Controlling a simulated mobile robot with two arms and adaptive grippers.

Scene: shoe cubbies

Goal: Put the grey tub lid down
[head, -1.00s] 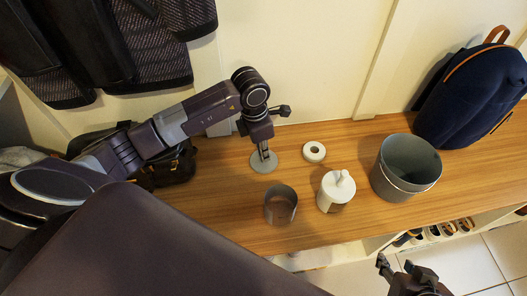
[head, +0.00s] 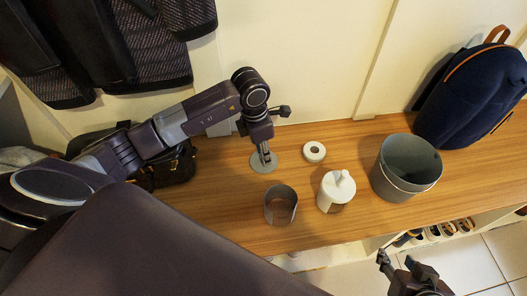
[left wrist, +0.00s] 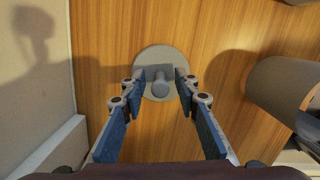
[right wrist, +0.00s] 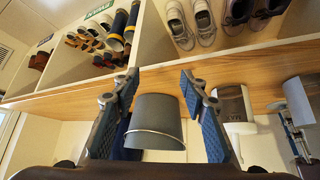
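The grey tub lid (head: 259,167), a round disc with a knob, lies flat on the wooden bench. It also shows in the left wrist view (left wrist: 152,57), its knob between the fingers. My left gripper (head: 266,158) points down over it. In the left wrist view (left wrist: 160,88) its fingers are spread, with gaps on both sides of the knob. An open grey tub (head: 281,206) stands just in front of the lid. My right gripper (head: 405,268) is low in front of the bench; in the right wrist view (right wrist: 160,82) its fingers are wide apart and empty.
A white ring (head: 314,152) lies right of the lid. A white-lidded container (head: 336,192), a large grey bucket (head: 387,183) and a navy backpack (head: 468,100) stand further right. A dark bag (head: 172,172) is to the left. Shoes (head: 433,232) sit in cubbies below.

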